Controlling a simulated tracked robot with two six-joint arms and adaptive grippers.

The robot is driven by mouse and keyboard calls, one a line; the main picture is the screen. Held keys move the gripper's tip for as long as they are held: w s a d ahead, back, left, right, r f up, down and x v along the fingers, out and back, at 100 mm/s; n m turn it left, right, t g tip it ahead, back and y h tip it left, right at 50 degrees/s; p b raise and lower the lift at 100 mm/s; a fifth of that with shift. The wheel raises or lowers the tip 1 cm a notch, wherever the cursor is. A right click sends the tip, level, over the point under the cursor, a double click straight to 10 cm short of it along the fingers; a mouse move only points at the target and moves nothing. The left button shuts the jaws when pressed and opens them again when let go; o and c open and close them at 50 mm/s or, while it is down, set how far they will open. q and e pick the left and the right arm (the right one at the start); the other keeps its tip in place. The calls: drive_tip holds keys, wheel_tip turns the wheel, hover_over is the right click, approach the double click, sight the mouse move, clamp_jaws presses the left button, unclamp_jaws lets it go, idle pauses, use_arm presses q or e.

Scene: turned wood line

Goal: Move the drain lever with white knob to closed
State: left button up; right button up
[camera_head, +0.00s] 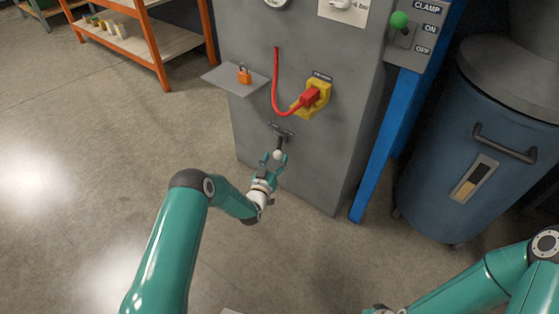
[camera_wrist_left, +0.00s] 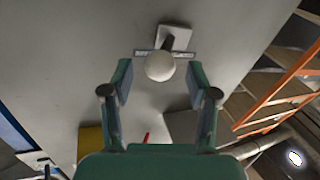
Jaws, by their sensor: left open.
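The drain lever (camera_head: 281,143) sticks out low on the front of the grey cabinet, with a white knob (camera_head: 278,154) at its end. In the left wrist view the white knob (camera_wrist_left: 160,67) is in front of the lever's dark stem and small mounting plate (camera_wrist_left: 176,36). A label strip lies behind it, too small to read. My left gripper (camera_head: 273,161) is open, its fingers on either side of the knob with gaps visible; in the left wrist view the fingers (camera_wrist_left: 160,85) are apart and empty. Part of my right arm shows at the lower right; its gripper is not visible.
Above the lever, a red plug (camera_head: 309,97) sits in a yellow socket. A small shelf (camera_head: 224,80) with an orange padlock (camera_head: 243,75) juts out at left. A blue post (camera_head: 385,140) and blue drum (camera_head: 466,150) stand at right.

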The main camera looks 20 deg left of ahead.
sight(278, 149)
use_arm(q)
drive_tip(key=shift+w, duration=1.1)
use_arm(e)
drive_tip(key=shift+f, duration=0.45)
